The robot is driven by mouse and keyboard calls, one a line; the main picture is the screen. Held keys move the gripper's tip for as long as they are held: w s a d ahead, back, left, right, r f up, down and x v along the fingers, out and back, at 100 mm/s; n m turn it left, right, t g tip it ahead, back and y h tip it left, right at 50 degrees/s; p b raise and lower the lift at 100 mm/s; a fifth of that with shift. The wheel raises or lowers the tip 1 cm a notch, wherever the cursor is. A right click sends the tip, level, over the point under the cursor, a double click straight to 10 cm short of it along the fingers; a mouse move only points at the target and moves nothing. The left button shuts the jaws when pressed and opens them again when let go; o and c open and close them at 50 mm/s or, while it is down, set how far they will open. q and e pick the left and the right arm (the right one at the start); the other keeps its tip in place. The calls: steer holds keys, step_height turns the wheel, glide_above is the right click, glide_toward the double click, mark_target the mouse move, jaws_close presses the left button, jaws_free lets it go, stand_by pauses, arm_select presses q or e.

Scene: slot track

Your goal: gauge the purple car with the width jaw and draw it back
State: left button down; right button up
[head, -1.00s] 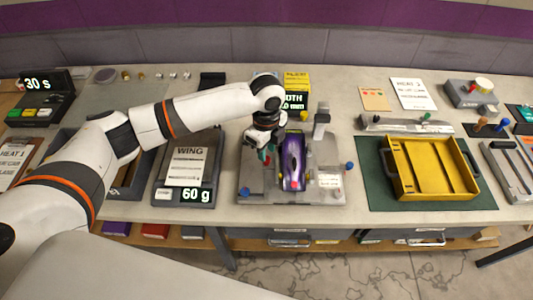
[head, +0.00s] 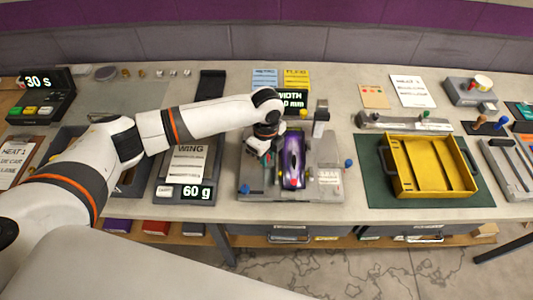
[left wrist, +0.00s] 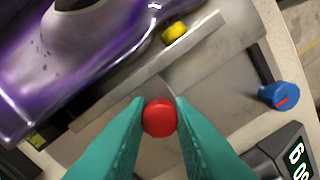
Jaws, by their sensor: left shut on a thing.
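The purple car (head: 292,160) sits lengthwise on the grey gauge plate (head: 325,188), and its side fills the upper left of the left wrist view (left wrist: 110,70). The width jaw (left wrist: 150,72) is a straight metal bar running alongside the car; I cannot tell whether it touches. My left gripper (head: 265,157) is at the car's left side in the head view. Its teal fingers are shut on the red knob (left wrist: 160,118) in the left wrist view. The width display (head: 291,100) behind the plate is partly hidden and shows "0 mm" at its visible end. My right gripper is out of view.
A blue knob (left wrist: 280,95) is on the plate near my left fingers. A grey post (head: 320,122) stands behind the car. The wing scale (head: 188,165), reading 60 g, is to the left. A yellow tray (head: 430,165) lies right on a green mat.

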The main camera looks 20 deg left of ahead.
arm_select(q)
steer(key=a+p, duration=0.2)
steer(key=shift+s+a+r, duration=0.2)
steer(key=shift+s+a, duration=0.2)
steer(key=shift+a+f, duration=0.1)
steer(key=shift+f, duration=0.15)
steer(key=c, duration=1.5)
jaws_free()
steer(key=shift+c, duration=0.2)
steer(key=shift+a+r, duration=0.1)
steer(key=shift+a, duration=0.05)
steer(key=shift+s, duration=0.1)
steer(key=shift+r, duration=0.1)
step_height(320, 180, up, 12)
steer(key=b, duration=0.3)
